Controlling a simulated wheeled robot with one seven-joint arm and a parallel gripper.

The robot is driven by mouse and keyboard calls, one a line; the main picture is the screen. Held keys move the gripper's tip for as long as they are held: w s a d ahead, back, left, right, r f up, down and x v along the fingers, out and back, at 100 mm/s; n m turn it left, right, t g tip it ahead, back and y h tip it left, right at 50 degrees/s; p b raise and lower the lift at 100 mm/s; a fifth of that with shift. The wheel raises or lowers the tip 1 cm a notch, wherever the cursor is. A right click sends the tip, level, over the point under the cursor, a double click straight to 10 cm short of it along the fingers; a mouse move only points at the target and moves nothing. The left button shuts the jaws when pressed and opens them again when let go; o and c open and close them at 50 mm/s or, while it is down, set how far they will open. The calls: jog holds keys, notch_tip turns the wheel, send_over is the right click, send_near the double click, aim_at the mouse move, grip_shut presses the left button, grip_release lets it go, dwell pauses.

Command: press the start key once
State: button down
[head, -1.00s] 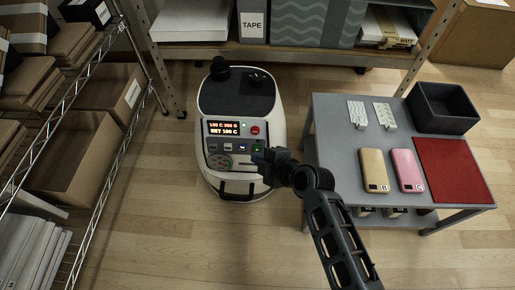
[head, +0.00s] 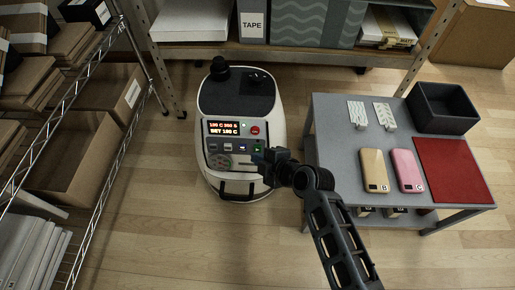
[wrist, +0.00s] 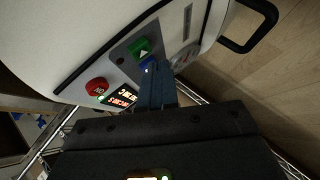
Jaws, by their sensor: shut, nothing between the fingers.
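The mug press (head: 204,178) is a white, rounded machine with a dark front panel and a lit red display (head: 223,128). The green key with a white triangle (wrist: 140,48) shows in the wrist view; it is the rightmost key of the row in the head view (head: 257,149). A blue key (wrist: 148,65) sits beside it. A red button (wrist: 96,87) is above the row. My gripper (head: 258,158) is shut and empty in front of the panel's right side. In the wrist view its fingertips (wrist: 155,70) overlap the blue key's edge, below the green key. I cannot tell whether they touch the panel.
A grey table (head: 335,133) stands to the right, with a gold case (head: 374,168), a pink case (head: 407,168), a red mat (head: 455,170) and a dark bin (head: 443,107). A wire rack with boxes (head: 62,152) stands left. The floor in front is clear.

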jog(key=shift+w+f, duration=0.1)
jog(key=shift+w, duration=0.05)
jog(key=shift+w+b, duration=0.3)
jog(key=shift+b, duration=0.25)
jog(key=shift+w+f+b, duration=0.15)
jog(key=shift+w+b, duration=0.3)
dwell(0.6)
dwell(0.3)
jog(key=shift+s+r+p, duration=0.25)
jog(key=shift+s+p, duration=0.15)
jog(key=shift+s, duration=0.45)
jog(key=shift+s, duration=0.15)
jog(key=s+p, duration=0.1)
jog(key=s, duration=0.1)
jog(key=s+r+p, duration=0.1)
jog(key=s, duration=0.1)
jog(key=shift+s+r, duration=0.1)
jog(key=shift+s, duration=0.2)
dwell(0.6)
